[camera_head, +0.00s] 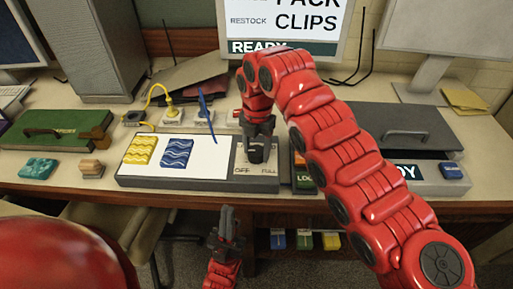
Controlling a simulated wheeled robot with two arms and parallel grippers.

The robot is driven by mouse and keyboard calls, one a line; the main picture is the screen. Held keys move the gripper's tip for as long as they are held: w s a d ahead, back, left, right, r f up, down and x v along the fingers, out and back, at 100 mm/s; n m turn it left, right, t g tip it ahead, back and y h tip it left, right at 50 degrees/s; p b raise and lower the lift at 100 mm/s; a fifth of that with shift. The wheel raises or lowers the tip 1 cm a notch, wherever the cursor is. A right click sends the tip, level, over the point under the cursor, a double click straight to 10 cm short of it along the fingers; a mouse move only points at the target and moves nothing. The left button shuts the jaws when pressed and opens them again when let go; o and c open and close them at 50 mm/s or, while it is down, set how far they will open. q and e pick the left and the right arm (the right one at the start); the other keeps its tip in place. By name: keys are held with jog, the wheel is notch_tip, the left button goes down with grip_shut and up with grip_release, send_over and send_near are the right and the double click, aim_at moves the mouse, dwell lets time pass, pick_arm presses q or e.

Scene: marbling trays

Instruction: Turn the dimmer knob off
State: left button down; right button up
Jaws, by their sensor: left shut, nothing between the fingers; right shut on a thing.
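The dimmer knob (256,155) is dark and sits on the grey right end of a light panel (205,184), above the printed words OFF and FULL. My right gripper (257,143) reaches down from above and is shut on the knob, covering much of it. I cannot tell which way the knob points. My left gripper (227,212) is shut and empty, in front of the table edge and below the panel.
Yellow (140,150) and blue (175,153) wavy pieces lie on the white panel. A green case (55,130) stands left, a grey case (405,130) right. A sign (285,25) stands behind. Small coloured boxes (304,240) sit on the shelf below.

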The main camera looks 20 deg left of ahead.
aim_at(256, 150)
jog(key=n, duration=0.5)
jog(key=shift+n, duration=0.3)
dwell(0.4)
jog(key=o, duration=1.4)
notch_tip(256, 150, up, 8)
jog(key=shift+f+p, duration=0.2)
jog(key=shift+p, duration=0.1)
notch_tip(256, 150, up, 10)
jog(key=p, duration=0.8)
jog(key=shift+w+d+f+p, duration=0.1)
jog(key=shift+d+p, duration=0.05)
jog(key=shift+p, duration=0.25)
